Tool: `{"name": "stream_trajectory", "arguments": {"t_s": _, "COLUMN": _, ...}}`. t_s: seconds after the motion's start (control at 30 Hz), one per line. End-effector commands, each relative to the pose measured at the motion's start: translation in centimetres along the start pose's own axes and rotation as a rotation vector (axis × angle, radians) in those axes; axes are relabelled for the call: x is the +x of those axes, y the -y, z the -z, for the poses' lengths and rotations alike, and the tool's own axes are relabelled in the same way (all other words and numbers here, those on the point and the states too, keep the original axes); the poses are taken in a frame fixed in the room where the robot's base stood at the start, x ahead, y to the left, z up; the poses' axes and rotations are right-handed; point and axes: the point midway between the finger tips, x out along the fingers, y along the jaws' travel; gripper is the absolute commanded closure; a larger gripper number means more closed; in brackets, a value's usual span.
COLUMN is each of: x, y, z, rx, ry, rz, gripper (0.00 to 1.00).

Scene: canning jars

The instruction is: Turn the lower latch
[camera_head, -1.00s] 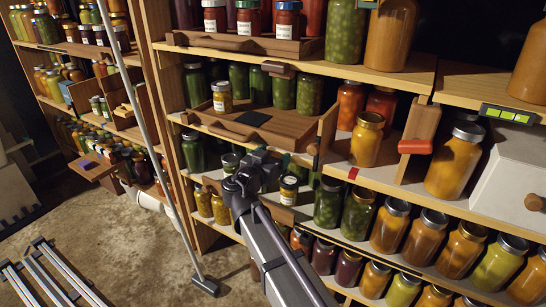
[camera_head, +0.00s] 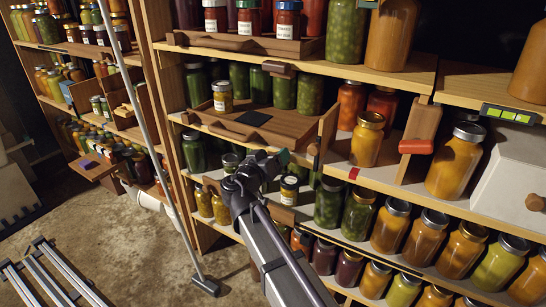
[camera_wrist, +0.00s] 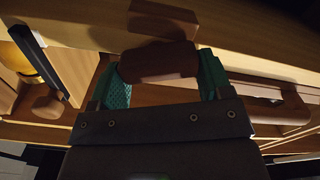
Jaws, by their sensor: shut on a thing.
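The lower latch (camera_wrist: 158,62) is a brown, rounded wooden bar in the wrist view, in front of a paler shelf edge. My gripper (camera_wrist: 160,72) is shut on it, with one teal ribbed finger pad at each end of the bar. In the head view, my gripper (camera_head: 288,158) is at the front of the middle shelf, below a wooden tray; my wrist hides most of the latch there. An upper latch (camera_head: 279,69) is on the shelf edge above.
The wooden tray (camera_head: 240,121) holds a small labelled jar (camera_head: 222,97). A gold-lidded orange jar (camera_head: 367,139) stands right of my gripper. A red-tipped wooden handle (camera_head: 416,146) juts out farther right. Several jars stand close below my wrist. The floor (camera_head: 110,225) at left is partly clear.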

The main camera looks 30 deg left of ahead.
Motion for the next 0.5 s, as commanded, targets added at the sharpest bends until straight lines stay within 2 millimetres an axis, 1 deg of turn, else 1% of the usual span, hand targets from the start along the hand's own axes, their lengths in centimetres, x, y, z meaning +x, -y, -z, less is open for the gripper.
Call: {"name": "stream_trajectory", "arguments": {"t_s": 0.5, "x": -0.01, "y": 0.53, "z": -0.16, "rx": -0.489, "ry": 0.0, "rz": 0.0, "gripper": 0.51}}
